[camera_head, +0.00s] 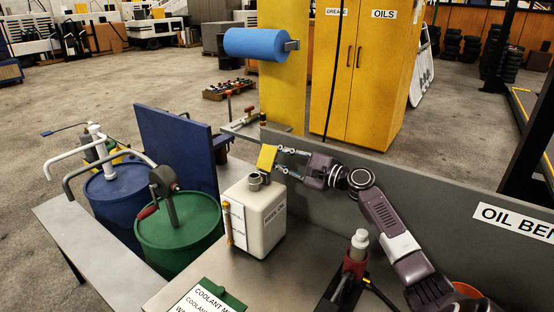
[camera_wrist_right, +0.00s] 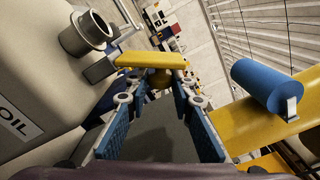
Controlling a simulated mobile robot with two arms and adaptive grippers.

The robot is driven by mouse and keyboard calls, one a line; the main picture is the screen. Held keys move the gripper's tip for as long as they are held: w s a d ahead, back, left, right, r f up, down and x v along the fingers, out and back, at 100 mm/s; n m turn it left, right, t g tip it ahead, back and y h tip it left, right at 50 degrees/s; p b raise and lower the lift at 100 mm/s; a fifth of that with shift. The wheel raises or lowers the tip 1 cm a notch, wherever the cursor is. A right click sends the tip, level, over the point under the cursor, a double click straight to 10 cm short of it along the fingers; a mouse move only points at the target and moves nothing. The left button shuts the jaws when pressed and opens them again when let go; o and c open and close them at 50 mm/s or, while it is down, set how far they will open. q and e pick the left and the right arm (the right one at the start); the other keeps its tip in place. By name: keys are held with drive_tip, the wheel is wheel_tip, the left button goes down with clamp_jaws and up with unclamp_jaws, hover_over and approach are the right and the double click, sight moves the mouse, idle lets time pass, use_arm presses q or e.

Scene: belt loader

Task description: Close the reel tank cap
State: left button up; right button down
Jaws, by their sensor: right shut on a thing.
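The reel tank is a cream-white box (camera_head: 268,222) on the bench, with a label on its side. Its round grey neck (camera_head: 255,182) on top is open, and it shows large in the right wrist view (camera_wrist_right: 86,32). The yellow cap (camera_head: 266,157) stands tilted up just above and right of the neck, apart from its opening. My right gripper (camera_head: 280,161) comes in from the right and is shut on the cap. In the right wrist view the cap (camera_wrist_right: 150,61) is at the fingertips, with a rounded yellow part between them. My left gripper is not in view.
A green drum (camera_head: 180,240) and a blue drum (camera_head: 118,190) with pumps stand left of the tank. A blue panel (camera_head: 175,148) rises behind them. A grey wall labelled OIL BENCH (camera_head: 430,195) runs behind my arm. A red-collared nozzle (camera_head: 355,260) stands at front right.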

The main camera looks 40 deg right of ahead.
drive_tip(key=n+b, duration=0.1)
drive_tip(key=r+n+b, duration=0.1)
drive_tip(key=n+b, duration=0.1)
drive_tip(key=shift+s+a, duration=0.15)
drive_tip(key=shift+a, duration=0.25)
drive_tip(key=shift+s+a+r+n+b, duration=0.1)
drive_tip(key=shift+a+r+n+b, duration=0.15)
drive_tip(key=shift+n+b, duration=0.45)
drive_tip(key=shift+a+r+n+b, duration=0.25)
drive_tip(key=shift+n+b, duration=0.15)
drive_tip(key=shift+n, duration=0.6)
drive_tip(key=c, duration=1.7)
unclamp_jaws()
drive_tip(key=shift+r, duration=0.1)
drive_tip(key=shift+s, duration=0.1)
drive_tip(key=v, duration=1.2)
